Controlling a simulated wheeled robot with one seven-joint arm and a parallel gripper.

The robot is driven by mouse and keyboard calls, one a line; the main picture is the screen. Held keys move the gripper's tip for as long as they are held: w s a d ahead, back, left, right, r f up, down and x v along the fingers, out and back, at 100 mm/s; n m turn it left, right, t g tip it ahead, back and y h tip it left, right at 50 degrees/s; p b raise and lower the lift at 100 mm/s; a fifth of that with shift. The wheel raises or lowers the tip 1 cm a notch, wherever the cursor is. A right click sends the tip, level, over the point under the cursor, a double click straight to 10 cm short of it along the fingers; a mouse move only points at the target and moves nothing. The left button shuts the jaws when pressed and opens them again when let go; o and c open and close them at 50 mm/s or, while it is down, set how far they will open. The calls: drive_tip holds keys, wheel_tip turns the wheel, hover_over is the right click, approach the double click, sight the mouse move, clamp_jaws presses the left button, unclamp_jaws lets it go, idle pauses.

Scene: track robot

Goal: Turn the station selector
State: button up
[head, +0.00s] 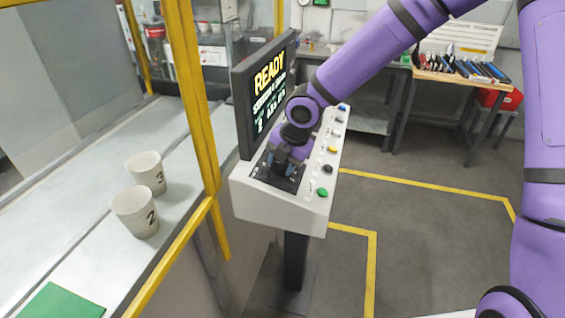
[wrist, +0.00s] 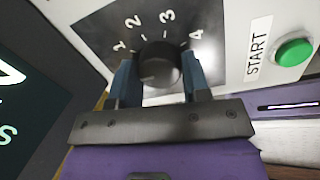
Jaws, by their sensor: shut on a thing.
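The station selector (wrist: 160,64) is a round black knob on a dark plate marked 1 to 4 in the wrist view. My gripper (wrist: 160,80) has one finger on each side of the knob and is shut on it. I cannot tell which number the knob points at. In the head view my gripper (head: 286,165) reaches down onto the dark plate (head: 262,176) of the light grey control console (head: 278,205), and hides the knob.
A green START button (wrist: 294,52) sits right of the knob plate. The READY screen (head: 266,88) stands upright at the console's left. Cups numbered 3 (head: 147,172) and 2 (head: 136,212) and a green mat (head: 62,302) are on the left counter, behind a yellow frame (head: 196,100).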

drive_tip(key=o, duration=0.9)
drive_tip(key=shift+d+r, duration=0.1)
drive_tip(key=shift+r, duration=0.05)
drive_tip(key=v, duration=1)
drive_tip(key=shift+r, duration=0.25)
